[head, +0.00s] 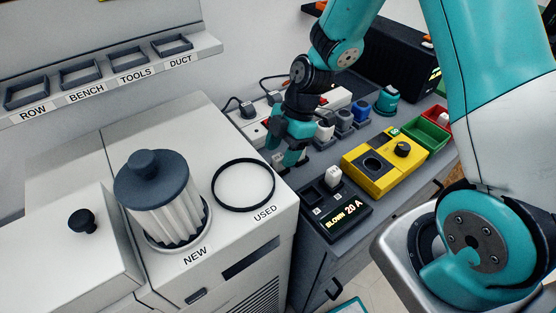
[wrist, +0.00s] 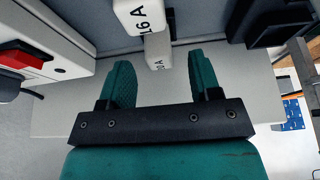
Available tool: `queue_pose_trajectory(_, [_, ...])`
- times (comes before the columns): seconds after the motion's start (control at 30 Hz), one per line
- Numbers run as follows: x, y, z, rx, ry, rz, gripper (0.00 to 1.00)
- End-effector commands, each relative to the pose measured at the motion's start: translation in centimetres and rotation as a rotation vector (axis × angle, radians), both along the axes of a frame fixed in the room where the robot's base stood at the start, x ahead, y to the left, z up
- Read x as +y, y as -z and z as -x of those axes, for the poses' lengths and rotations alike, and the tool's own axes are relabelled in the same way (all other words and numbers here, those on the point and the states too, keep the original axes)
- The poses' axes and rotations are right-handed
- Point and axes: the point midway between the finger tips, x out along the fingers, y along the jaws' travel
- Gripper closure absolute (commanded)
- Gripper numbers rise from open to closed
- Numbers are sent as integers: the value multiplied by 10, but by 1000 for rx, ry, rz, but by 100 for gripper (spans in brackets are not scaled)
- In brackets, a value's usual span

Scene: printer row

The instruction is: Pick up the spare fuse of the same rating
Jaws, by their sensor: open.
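My gripper (head: 288,157) is open beside the row of fuses on the dark bench. In the wrist view its two teal fingers (wrist: 159,62) are apart. In the head view the row shows a white fuse (head: 325,130); my gripper hides part of the row. A black holder lettered "BLOWN 20 A" (head: 345,219) carries a white fuse (head: 333,176).
A yellow tester (head: 383,163) with a black knob stands right of the row. Green (head: 425,137) and red bins lie beyond it. A white power strip with a red switch (wrist: 22,59) is close on the left in the wrist view. A printer with a filter (head: 160,195) is at left.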

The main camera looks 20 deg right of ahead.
Motion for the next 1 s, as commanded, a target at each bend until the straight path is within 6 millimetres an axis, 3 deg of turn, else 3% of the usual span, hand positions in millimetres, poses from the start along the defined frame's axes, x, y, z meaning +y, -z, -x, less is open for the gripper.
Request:
queue_pose_trajectory(0.17, [8,19,2,1,0,0,43])
queue_pose_trajectory(0.4, [9,22,2,-1,0,1,43])
queue_pose_trajectory(0.43, [9,22,2,-2,1,1,45])
queue_pose_trajectory(0.67, [9,22,2,-1,0,1,96])
queue_pose_trajectory(1.0, [9,19,2,-3,1,0,96])
